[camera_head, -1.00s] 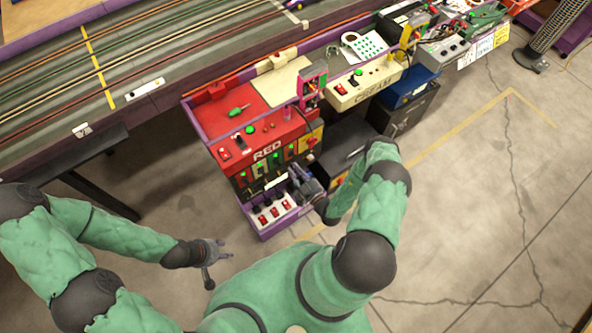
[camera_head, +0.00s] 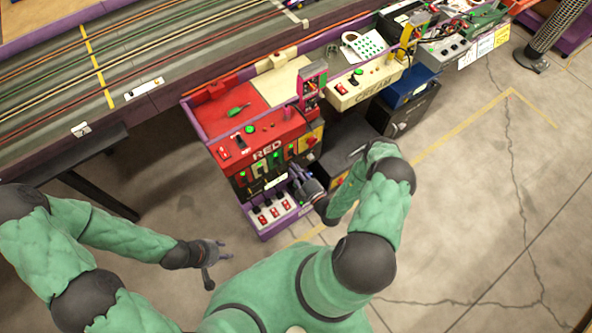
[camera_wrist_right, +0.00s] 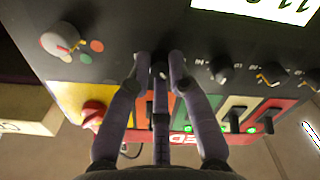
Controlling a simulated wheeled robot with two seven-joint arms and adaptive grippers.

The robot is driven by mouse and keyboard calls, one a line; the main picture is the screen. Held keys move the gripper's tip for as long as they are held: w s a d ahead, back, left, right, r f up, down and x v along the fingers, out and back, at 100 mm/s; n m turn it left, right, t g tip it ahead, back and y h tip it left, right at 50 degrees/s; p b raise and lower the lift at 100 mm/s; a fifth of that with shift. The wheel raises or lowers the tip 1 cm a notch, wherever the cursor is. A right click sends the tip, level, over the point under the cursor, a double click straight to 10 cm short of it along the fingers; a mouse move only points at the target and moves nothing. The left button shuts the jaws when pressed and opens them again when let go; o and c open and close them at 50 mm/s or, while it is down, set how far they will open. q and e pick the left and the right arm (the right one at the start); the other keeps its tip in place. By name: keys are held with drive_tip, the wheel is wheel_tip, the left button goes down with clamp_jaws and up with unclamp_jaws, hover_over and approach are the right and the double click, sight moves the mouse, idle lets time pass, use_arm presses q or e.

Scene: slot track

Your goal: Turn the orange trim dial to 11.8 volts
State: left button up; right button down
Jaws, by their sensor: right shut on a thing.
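My right gripper (camera_wrist_right: 160,64) is at the dark control panel, its purple-grey fingers on either side of a small dark knob (camera_wrist_right: 160,70). It is shut on this knob. Most of the knob is hidden by the fingers, so I cannot tell its colour or setting. In the head view my right gripper (camera_head: 301,179) is at the front of the red control box (camera_head: 266,152). A white display (camera_wrist_right: 262,8) at the top of the right wrist view shows upside-down digits, cut off by the frame edge. My left gripper (camera_head: 226,250) is open and empty above the floor.
Right of the held knob are other small knobs (camera_wrist_right: 222,70) and coloured strips with switches. A larger grey knob (camera_wrist_right: 62,40) and a red button (camera_wrist_right: 92,113) are to the left. In the head view, a cream box (camera_head: 362,84) stands beside the red one.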

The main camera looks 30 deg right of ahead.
drive_tip(key=shift+a+r+n, duration=0.15)
drive_tip(key=shift+n, duration=0.45)
drive_tip(key=c, duration=1.1)
unclamp_jaws()
drive_tip(key=shift+c, duration=0.2)
drive_tip(key=s, duration=1.2)
drive_tip(key=shift+d, duration=0.45)
drive_tip(key=shift+w, duration=0.1)
